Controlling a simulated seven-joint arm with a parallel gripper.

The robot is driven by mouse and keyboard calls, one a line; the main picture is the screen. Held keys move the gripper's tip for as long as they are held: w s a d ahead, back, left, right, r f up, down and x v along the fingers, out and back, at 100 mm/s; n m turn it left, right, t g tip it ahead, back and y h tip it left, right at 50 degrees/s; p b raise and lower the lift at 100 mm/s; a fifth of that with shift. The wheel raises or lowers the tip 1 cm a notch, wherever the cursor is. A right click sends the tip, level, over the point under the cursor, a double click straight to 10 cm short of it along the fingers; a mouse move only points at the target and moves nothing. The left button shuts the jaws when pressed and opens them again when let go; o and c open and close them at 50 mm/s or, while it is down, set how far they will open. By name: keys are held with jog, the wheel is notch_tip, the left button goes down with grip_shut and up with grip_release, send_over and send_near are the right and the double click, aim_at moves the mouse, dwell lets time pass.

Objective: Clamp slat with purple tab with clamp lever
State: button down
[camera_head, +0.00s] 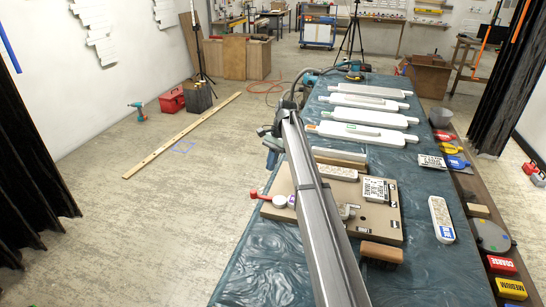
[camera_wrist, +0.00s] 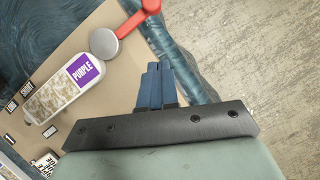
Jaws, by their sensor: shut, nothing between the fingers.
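The slat (camera_wrist: 58,98) is pale and speckled, with a purple tab (camera_wrist: 83,71) marked PURPLE at one end. It lies on a beige board (camera_wrist: 135,60). In the head view my arm hides most of it; only the purple tab (camera_head: 291,200) shows. The clamp lever (camera_wrist: 137,19) has a red arm and a round grey pad (camera_wrist: 104,43). The pad is beside the tab end, not over the tab. The red lever also shows at the board's left edge in the head view (camera_head: 256,194). My gripper (camera_wrist: 154,68) is shut and empty, to the right of the tab and below the lever.
The board (camera_head: 384,222) lies on a blue-covered table (camera_head: 285,262). It also carries label blocks (camera_head: 376,190) and a metal fitting (camera_head: 347,210). A wooden brush (camera_head: 381,252) lies at its front edge. Several white slats (camera_head: 365,115) lie behind.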

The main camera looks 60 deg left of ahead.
jog(key=x, duration=0.6)
jog(key=shift+s+d, duration=0.1)
jog(key=shift+s, duration=0.1)
jog(key=shift+s+d+r, duration=0.1)
jog(key=shift+s+d, duration=0.1)
jog(key=shift+s, duration=0.35)
jog(key=shift+s+d+r, duration=0.1)
jog(key=shift+s+d, duration=0.15)
jog(key=shift+s, duration=0.35)
jog(key=shift+s+d, duration=0.1)
jog(key=shift+s, duration=0.35)
jog(key=shift+s, duration=0.1)
jog(key=shift+s+d, duration=0.3)
jog(key=shift+s, duration=0.2)
jog(key=shift+w+a, duration=0.1)
